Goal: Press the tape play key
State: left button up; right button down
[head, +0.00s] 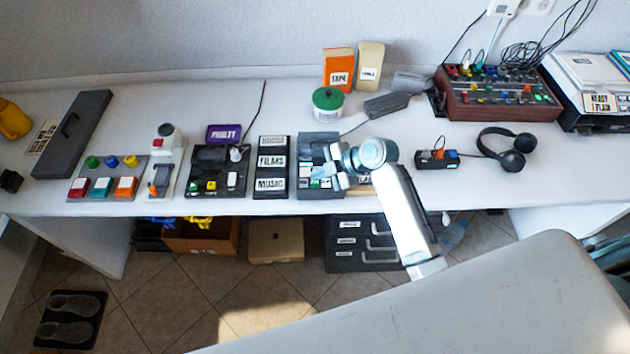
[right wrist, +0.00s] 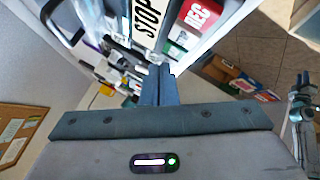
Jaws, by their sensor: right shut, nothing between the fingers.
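The grey tape deck (head: 318,138) stands near the front edge of the desk, with small pale keys and a green key (head: 315,184) along its front. My right gripper (head: 333,181) is shut and empty over the deck's front keys and hides part of them. In the right wrist view its closed fingers (right wrist: 159,70) point at the deck, close to a white STOP label (right wrist: 147,18) and a red REC key (right wrist: 199,13). No play label can be read, and I cannot tell whether the fingertips touch a key.
A black label board (head: 271,172) and a dark switch box (head: 207,182) stand left of the deck. A green-lidded tin (head: 328,106) is behind it. A small socket block (head: 437,160) and headphones (head: 508,150) lie to the right. Drawers (head: 345,257) are below.

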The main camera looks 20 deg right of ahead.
aim_at(319, 183)
jog(key=shift+f, duration=0.15)
jog(key=shift+f+b, duration=0.3)
jog(key=shift+b, duration=0.05)
jog(key=shift+f+b, duration=0.35)
jog(key=shift+f, duration=0.05)
dwell(0.5)
jog(key=shift+r, duration=0.15)
jog(key=shift+r+p, duration=0.6)
jog(key=shift+r, duration=0.1)
jog(key=shift+r, duration=0.1)
notch_tip(319, 183, up, 5)
jog(key=p, duration=0.3)
jog(key=shift+p, duration=0.4)
dwell(0.6)
